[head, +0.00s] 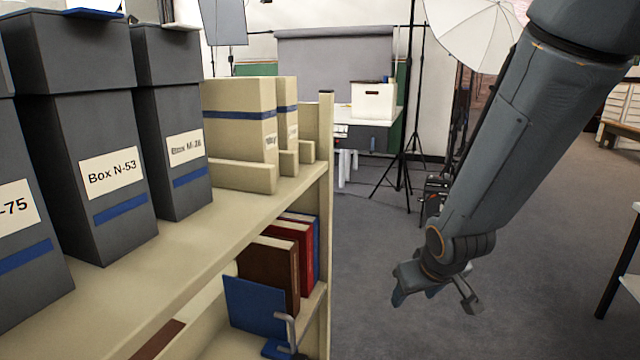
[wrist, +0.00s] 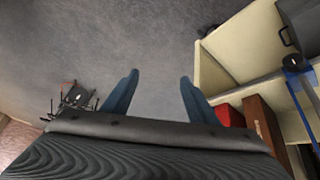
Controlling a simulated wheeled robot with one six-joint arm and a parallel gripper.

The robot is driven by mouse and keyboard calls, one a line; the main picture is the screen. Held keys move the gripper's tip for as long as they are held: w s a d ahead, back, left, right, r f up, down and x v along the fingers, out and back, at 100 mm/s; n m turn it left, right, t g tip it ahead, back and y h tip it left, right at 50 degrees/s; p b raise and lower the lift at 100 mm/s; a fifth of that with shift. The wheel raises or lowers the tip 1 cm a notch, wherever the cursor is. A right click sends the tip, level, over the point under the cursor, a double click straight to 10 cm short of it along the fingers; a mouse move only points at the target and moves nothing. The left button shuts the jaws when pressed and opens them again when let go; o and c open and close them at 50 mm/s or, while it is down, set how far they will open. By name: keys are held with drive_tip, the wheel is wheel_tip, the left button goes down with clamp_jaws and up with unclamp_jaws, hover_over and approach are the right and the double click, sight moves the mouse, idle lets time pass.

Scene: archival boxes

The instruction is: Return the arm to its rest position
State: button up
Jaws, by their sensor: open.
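My arm (head: 535,130) reaches down from the upper right in the head view. My gripper (head: 436,292) hangs at its lower end, over the carpet to the right of the shelf unit, apart from it. In the wrist view my gripper (wrist: 159,92) shows two blue fingers spread wide, with only grey floor between them. It is open and empty.
The shelf unit (head: 325,200) holds dark boxes such as Box N-53 (head: 109,165), beige boxes (head: 238,125) and books (head: 290,245) below. Tripods and an umbrella (head: 475,30) stand behind. A table (head: 628,285) edges in at right. Carpet (head: 375,290) between is clear.

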drive_tip(key=s+m+g, duration=0.3)
drive_tip(key=s, duration=0.7)
drive_tip(key=s+a+r+n+g, duration=0.25)
drive_tip(key=s+a, duration=0.35)
drive_tip(key=a, duration=0.3)
drive_tip(key=s+a+r+n+g, duration=0.1)
drive_tip(key=s+a+r+n, duration=0.1)
drive_tip(key=s+a+n, duration=0.35)
drive_tip(key=d+r+m+p, duration=0.3)
drive_tip(key=d+r+p, duration=0.4)
drive_tip(key=r+p, duration=0.3)
drive_tip(key=s+d+r+m+p, duration=0.1)
drive_tip(key=d+r+m+p, duration=0.3)
drive_tip(key=r+p, duration=0.6)
drive_tip(key=d+p, duration=0.2)
drive_tip(key=p, duration=0.2)
drive_tip(key=shift+s+d+r+m+p, duration=0.2)
drive_tip(key=shift+d+r+m+p, duration=0.1)
drive_tip(key=shift+d+p, duration=0.1)
